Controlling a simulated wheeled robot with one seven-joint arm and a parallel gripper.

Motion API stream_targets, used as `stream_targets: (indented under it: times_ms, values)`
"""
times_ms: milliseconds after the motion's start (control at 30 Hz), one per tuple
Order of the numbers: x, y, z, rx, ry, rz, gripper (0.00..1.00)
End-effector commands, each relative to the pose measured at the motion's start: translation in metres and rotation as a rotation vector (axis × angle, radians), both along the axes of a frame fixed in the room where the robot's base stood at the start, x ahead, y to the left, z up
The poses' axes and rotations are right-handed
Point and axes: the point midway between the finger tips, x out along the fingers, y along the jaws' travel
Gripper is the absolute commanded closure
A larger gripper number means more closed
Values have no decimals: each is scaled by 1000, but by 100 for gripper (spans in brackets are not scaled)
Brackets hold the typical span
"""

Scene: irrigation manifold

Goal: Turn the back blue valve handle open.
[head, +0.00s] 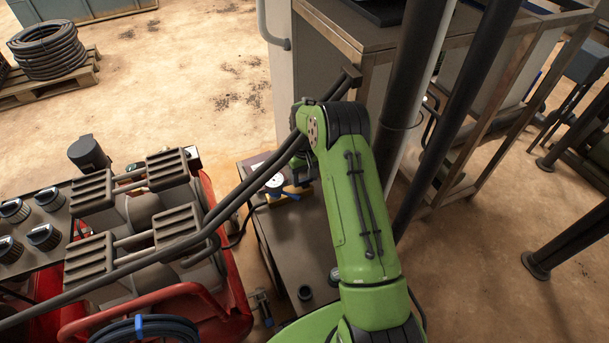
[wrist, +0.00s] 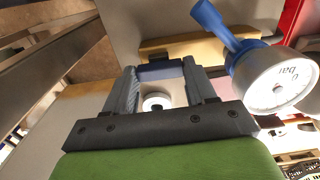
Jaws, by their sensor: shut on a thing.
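In the wrist view, my gripper (wrist: 160,76) has its two grey fingers on either side of a dark blue handle (wrist: 160,70), which spans the gap between the fingertips. It is shut on this handle. A round white part (wrist: 157,102) shows below it, between the fingers. A second, brighter blue handle (wrist: 213,22) stands at the upper right beside a white pressure gauge (wrist: 277,82), clear of the fingers. In the head view, my green arm hides most of the gripper and the held handle. The gauge (head: 275,180) and a blue handle (head: 284,195) show just left of the arm.
A yellow bar (head: 296,193) lies by the gauge on the grey cabinet top (head: 295,235). Red machinery (head: 210,290) with dark ribbed covers stands close on the left. Dark pipes (head: 405,95) and a metal-framed bench (head: 350,35) stand close behind and right.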

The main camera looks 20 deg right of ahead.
Motion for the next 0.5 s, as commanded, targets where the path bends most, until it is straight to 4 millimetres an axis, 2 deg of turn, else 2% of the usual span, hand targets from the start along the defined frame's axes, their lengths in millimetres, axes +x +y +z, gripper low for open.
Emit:
stream_targets:
  times_ms: [233,267,400,500]
  values:
    - [0,0,0,0,-2,4,75]
    - [0,0,0,0,-2,4,40]
    - [0,0,0,0,-1,2,19]
    - [0,0,0,0,-1,2,19]
